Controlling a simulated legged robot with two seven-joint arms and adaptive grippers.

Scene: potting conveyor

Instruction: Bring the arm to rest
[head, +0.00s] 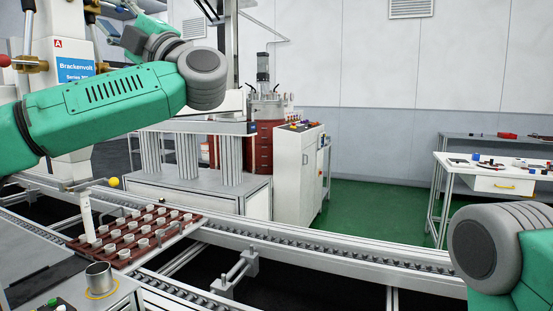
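My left arm (110,98) comes in from the left, green with a grey joint (204,78) at its bend. It folds back up and to the left in front of a white machine, and I cannot make out gripper fingers at its end. My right arm shows only as a grey joint (483,248) and a green link at the lower right corner. Its gripper is outside the picture. Neither arm visibly holds anything.
A brown tray (185,233) with several small white pots sits on the conveyor (330,252) at lower left. A metal cup (99,277) stands in front. A white cabinet (297,170) stands behind the conveyor. A workbench (490,180) with tools is at right. Green floor between is clear.

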